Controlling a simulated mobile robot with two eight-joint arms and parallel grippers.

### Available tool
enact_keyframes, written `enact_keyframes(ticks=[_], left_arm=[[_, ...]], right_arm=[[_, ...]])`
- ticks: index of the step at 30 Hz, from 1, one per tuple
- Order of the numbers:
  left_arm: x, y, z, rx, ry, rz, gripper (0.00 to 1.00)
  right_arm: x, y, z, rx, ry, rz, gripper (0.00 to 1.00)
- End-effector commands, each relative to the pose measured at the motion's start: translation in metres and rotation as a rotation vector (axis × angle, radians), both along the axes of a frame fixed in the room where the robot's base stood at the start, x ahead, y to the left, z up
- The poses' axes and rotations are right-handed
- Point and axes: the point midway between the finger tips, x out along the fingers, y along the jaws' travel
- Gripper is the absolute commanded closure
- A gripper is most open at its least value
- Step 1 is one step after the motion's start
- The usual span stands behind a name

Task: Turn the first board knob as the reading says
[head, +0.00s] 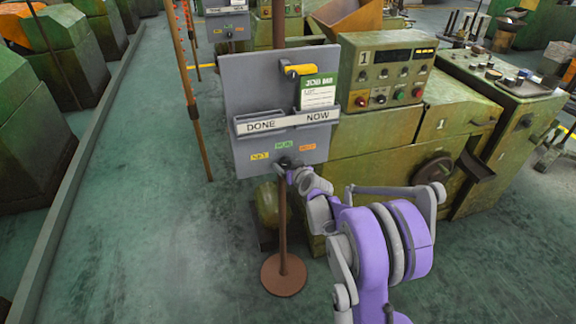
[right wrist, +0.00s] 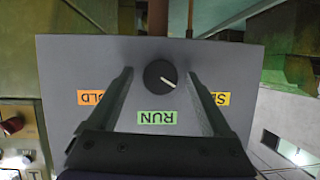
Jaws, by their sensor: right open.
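The grey board (head: 240,95) stands on a brown post in the head view. Its black round knob (right wrist: 160,74) shows in the right wrist view, which sees the board upside down. The knob's white pointer mark aims toward the yellow label (right wrist: 221,98), away from the green RUN label (right wrist: 157,117) and the partly hidden orange label (right wrist: 91,97). My right gripper (right wrist: 158,76) is open, its fingers on either side of the knob in the picture; contact cannot be told. In the head view my right gripper (head: 288,168) is at the board's lower edge. My left gripper is out of view.
A job card (head: 317,92) and a yellow handle (head: 298,70) are on the board above the DONE/NOW strip (head: 285,122). The green machine (head: 385,135) marked 1, with a lit display (head: 391,56), stands close at right.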

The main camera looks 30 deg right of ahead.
Motion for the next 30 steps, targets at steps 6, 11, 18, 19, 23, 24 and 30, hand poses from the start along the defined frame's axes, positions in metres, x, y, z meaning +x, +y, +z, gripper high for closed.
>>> enact_keyframes(ticks=[6, 11, 18, 19, 23, 24, 30], left_arm=[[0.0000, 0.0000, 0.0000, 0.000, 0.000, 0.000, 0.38], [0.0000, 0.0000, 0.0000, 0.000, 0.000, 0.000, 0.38], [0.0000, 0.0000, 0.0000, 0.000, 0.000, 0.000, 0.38], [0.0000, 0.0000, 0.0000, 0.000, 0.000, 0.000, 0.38], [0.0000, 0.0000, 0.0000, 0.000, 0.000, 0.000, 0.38], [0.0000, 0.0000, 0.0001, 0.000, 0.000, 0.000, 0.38], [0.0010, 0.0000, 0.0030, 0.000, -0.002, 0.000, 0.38]], right_arm=[[0.0004, -0.0001, -0.0002, 0.000, 0.000, 0.000, 0.16], [0.0003, 0.0000, -0.0001, 0.000, 0.000, 0.000, 0.41], [0.0001, 0.0000, 0.0000, 0.000, 0.000, 0.000, 0.85], [0.0001, 0.0000, 0.0000, 0.000, 0.000, 0.000, 0.90], [0.0001, 0.0000, 0.0000, 0.000, 0.000, 0.000, 1.00], [0.0001, 0.0000, 0.0000, 0.001, 0.000, 0.001, 1.00], [0.0001, -0.0009, 0.0005, 0.038, -0.010, -0.001, 1.00]])
